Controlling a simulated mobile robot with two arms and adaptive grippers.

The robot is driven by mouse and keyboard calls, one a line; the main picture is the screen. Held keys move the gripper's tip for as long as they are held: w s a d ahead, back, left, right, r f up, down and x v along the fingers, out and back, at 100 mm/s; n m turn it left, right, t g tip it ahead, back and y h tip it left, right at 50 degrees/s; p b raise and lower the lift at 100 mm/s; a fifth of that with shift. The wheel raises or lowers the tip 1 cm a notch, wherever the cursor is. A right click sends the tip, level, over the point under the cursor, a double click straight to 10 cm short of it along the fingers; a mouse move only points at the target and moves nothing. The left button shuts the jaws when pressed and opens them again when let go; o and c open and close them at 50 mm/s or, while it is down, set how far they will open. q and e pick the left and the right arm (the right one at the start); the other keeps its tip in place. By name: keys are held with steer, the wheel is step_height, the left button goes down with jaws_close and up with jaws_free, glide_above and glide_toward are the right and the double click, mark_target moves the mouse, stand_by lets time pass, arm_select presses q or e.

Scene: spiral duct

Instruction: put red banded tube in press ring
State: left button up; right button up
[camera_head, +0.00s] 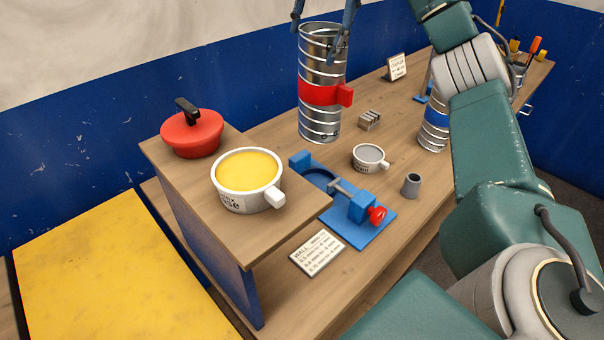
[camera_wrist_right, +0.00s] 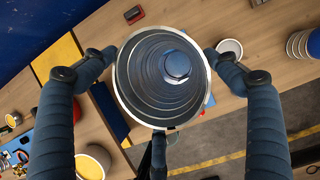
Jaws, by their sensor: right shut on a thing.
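The red banded tube (camera_head: 321,119) is a shiny spiral metal duct with a red band and a red tab on its right side. It stands upright in the head view, behind the press ring (camera_head: 320,178). My right gripper (camera_head: 326,22) is shut on its upper end. In the right wrist view I look down into the tube (camera_wrist_right: 140,75), with the fingers around its rim. The press ring is blue, on a blue base plate with a clamp and a red knob (camera_head: 377,215). Whether the tube's lower end touches the table is unclear. My left gripper is out of view.
A raised wooden stand holds a red lidded pot (camera_head: 192,138) and a white pot of yellow filling (camera_head: 248,182). On the bench are a white cup (camera_head: 370,157), a grey cup (camera_head: 411,185), a small grey block (camera_head: 370,120), a blue banded tube (camera_head: 433,130) and cards (camera_head: 317,253).

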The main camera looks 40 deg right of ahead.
mark_target(324, 65)
steer(key=shift+w+r, duration=0.1)
steer(key=f, duration=0.2)
steer(key=f+b, duration=0.1)
steer(key=f, duration=0.3)
steer(key=shift+s+f+b, duration=0.3)
step_height(324, 65, down, 4)
steer(key=shift+d+f, duration=0.1)
steer(key=shift+f, duration=0.1)
step_height(324, 65, down, 5)
steer(key=shift+w+r, duration=0.1)
steer(key=shift+r, duration=0.05)
step_height(324, 65, down, 3)
steer(key=shift+f, duration=0.1)
steer(key=shift+f+p, duration=0.3)
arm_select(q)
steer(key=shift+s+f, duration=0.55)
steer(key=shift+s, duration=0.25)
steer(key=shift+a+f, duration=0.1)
arm_select(e)
steer(key=shift+f, duration=0.1)
